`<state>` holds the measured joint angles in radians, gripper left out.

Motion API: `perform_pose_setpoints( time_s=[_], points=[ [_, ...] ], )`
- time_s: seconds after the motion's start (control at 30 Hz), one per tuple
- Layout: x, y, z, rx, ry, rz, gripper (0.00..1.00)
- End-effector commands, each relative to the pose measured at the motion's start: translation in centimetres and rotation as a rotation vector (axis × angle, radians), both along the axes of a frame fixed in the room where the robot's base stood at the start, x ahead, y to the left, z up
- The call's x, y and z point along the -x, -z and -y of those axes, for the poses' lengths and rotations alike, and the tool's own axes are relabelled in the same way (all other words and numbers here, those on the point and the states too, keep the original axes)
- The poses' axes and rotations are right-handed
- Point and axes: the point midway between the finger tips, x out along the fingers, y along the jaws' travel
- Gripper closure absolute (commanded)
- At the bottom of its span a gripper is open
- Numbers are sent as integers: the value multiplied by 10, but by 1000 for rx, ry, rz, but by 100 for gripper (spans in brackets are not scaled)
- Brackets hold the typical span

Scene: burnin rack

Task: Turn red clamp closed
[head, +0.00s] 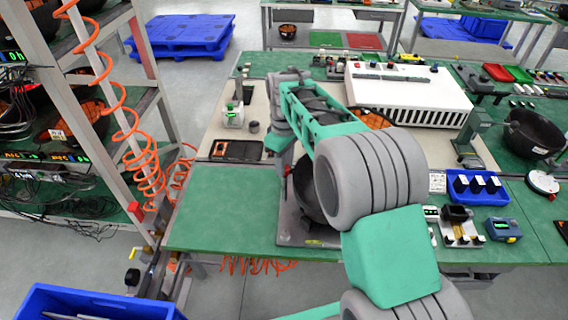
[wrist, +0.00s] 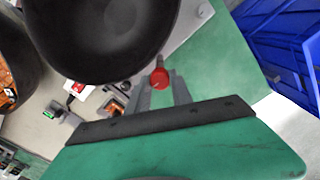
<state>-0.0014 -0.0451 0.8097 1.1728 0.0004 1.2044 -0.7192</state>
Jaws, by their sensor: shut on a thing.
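The red clamp (wrist: 160,78) shows in the wrist view as a round red knob on a thin stem, beside a large black bowl-shaped part (wrist: 100,35). My gripper (wrist: 163,88) is shut on the clamp's red end, with its grey fingers on either side of the knob. In the head view the black part (head: 308,195) stands on a grey base plate (head: 290,236), partly hidden by my arm.
A white box-shaped unit (head: 408,96) stands behind my arm on the green bench (head: 225,205). A shelf rack with orange coiled hoses (head: 135,150) is at the left. The bench's front left is clear.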

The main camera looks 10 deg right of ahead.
Motion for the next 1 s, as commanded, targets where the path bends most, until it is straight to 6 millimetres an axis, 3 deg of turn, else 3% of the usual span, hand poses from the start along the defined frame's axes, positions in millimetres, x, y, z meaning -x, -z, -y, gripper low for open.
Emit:
perform_pose_setpoints(
  time_s=[0.47, 1.0],
  points=[
    [0, 0, 0, 0, 66, 0, 100],
    [-1, 0, 0, 0, 501, 2, 100]
  ],
)
